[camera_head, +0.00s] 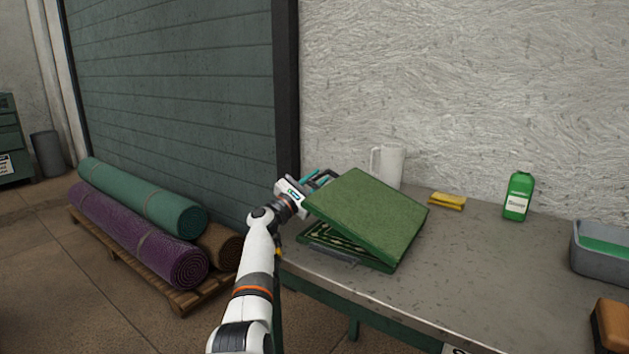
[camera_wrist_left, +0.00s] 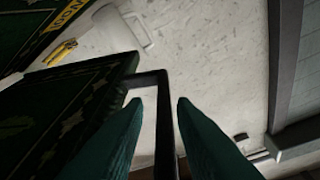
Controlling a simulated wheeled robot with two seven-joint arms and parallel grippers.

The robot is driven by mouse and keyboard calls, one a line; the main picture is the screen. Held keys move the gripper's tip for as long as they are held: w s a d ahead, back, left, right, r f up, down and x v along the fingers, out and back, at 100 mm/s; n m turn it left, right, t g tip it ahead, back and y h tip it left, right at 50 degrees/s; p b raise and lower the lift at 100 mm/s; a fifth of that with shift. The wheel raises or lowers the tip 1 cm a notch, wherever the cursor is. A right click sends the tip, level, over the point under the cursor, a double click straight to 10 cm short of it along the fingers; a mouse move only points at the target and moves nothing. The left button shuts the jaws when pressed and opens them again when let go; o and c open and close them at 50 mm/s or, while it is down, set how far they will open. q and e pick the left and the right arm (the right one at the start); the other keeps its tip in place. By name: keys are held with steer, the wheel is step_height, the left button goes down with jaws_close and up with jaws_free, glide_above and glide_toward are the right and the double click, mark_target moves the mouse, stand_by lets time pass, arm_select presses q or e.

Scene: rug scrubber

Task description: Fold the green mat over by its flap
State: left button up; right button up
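The green mat (camera_head: 366,217) lies at the left end of the grey table. Its flap is a plain green upper panel, raised at the left and tilted over the lower half. A dark patterned inner face shows in the gap between them. In the left wrist view a dark patterned panel (camera_wrist_left: 75,112) carries a black loop handle (camera_wrist_left: 166,125). My left gripper (camera_head: 318,182) is at the flap's raised left edge. Its teal fingers (camera_wrist_left: 162,104) stand on either side of the handle bar, and the flap stays up there. Their contact is partly hidden. My right gripper is out of view.
A white jug (camera_head: 388,165) stands behind the mat. A yellow sponge (camera_head: 447,201), green bottle (camera_head: 518,196), grey tub (camera_head: 597,262) and brown block (camera_head: 611,326) are farther right. The table (camera_head: 470,265) right of the mat is clear. Rolled rugs (camera_head: 140,235) lie on a pallet at left.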

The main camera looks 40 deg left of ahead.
arm_select(q)
steer(key=shift+o, duration=0.3)
